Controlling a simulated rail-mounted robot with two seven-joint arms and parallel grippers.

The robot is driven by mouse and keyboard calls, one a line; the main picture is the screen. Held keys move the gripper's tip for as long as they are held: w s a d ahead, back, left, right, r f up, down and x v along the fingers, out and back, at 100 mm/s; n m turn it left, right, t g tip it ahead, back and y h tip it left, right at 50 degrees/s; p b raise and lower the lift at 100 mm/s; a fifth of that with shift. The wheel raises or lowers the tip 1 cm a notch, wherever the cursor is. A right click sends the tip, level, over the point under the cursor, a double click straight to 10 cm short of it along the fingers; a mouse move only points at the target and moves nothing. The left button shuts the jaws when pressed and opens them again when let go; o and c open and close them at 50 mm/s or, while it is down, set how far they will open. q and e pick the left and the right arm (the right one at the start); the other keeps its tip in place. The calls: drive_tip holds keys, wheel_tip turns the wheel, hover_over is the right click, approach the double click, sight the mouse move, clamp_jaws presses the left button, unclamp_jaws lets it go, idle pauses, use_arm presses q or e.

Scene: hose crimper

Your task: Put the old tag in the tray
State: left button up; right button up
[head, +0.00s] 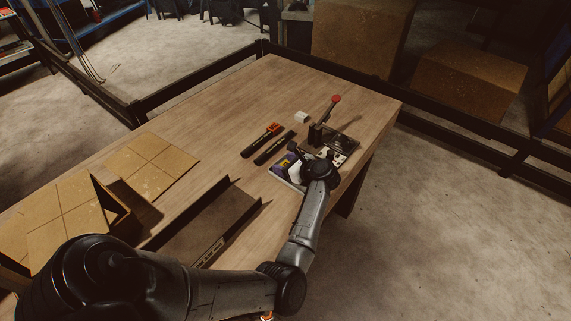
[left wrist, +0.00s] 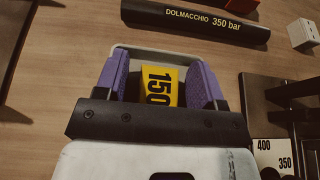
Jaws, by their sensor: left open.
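A yellow tag (left wrist: 159,86) marked 150 lies between the purple fingers of my open left gripper (left wrist: 160,85) in the left wrist view. A gap shows on each side of it. A shallow grey piece with a pale raised rim (left wrist: 150,52) surrounds the tag; it looks like a small tray, also visible in the head view (head: 277,171). I cannot tell whether the tag rests on it or is above it. In the head view my left gripper (head: 291,168) is over this piece, partly hidden by my wrist. My right gripper is not in view.
A crimper with a red-knobbed lever (head: 336,99) stands just beyond my left gripper. Two black hose pieces (head: 262,140) (head: 274,147) and a small white block (head: 302,118) lie beside it. A long dark trough (head: 211,220) and cardboard pieces (head: 150,165) occupy the near left table.

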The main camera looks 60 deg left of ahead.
use_arm(q)
drive_tip(key=shift+r+p, duration=0.3)
drive_tip(key=shift+p, duration=0.1)
drive_tip(key=b+v, duration=0.1)
drive_tip(key=v, duration=0.9)
drive_tip(key=shift+w+d, duration=0.2)
drive_tip(key=shift+d, duration=0.15)
drive_tip(key=shift+w+d+r, duration=0.15)
drive_tip(key=shift+d+r, duration=0.15)
drive_tip(key=shift+d, duration=0.2)
drive_tip(key=shift+r, duration=0.1)
